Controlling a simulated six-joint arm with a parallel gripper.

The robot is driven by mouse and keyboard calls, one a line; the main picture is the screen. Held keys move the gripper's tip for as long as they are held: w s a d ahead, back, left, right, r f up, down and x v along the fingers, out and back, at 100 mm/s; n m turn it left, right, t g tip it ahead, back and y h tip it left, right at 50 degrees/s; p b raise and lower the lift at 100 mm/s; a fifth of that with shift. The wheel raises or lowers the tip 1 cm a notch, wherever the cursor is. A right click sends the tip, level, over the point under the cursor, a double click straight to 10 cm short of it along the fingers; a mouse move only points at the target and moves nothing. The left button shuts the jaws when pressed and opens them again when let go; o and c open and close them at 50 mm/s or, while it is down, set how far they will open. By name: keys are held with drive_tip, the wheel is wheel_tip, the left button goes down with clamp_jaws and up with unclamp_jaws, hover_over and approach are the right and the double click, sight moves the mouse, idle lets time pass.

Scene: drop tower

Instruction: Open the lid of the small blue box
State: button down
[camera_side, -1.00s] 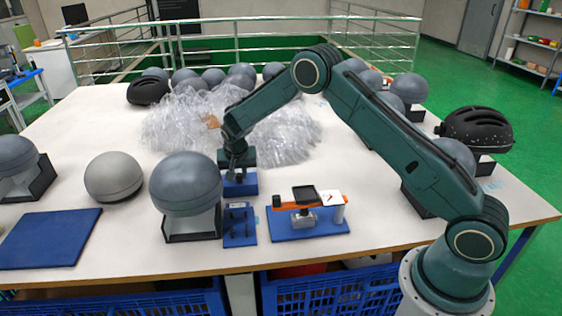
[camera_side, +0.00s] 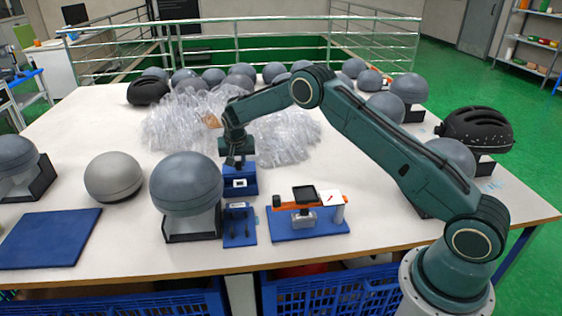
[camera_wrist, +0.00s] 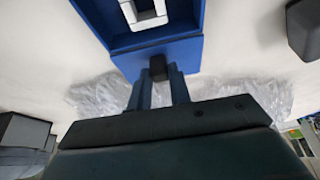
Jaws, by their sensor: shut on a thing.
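The small blue box (camera_side: 240,191) stands on the white table behind the blue tool stand. Its lid (camera_side: 242,171) is swung up at the back, and a pale rectangular item shows in the open front. My gripper (camera_side: 234,163) is above the box at the raised lid. In the wrist view, my gripper's two fingers (camera_wrist: 158,78) are shut on the dark knob (camera_wrist: 158,63) of the blue lid (camera_wrist: 188,56). Beyond the lid edge, a white frame-like item (camera_wrist: 145,14) shows inside the blue box. The hinge is not clearly visible.
A grey helmet on a stand (camera_side: 187,185) is close at the left. A blue tool stand (camera_side: 239,226) and a blue base with an orange device (camera_side: 308,212) are in front. Crumpled clear plastic (camera_side: 285,138) lies behind. A flat blue pad (camera_side: 48,238) is at the front left.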

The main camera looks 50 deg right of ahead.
drive_tip(key=shift+w+d, duration=0.1)
drive_tip(key=shift+w, duration=0.05)
drive_tip(key=c, duration=1.3)
unclamp_jaws()
drive_tip(key=shift+r, duration=0.15)
drive_tip(key=v, duration=1.3)
drive_tip(key=shift+r, duration=0.25)
drive_tip(key=shift+r, duration=0.1)
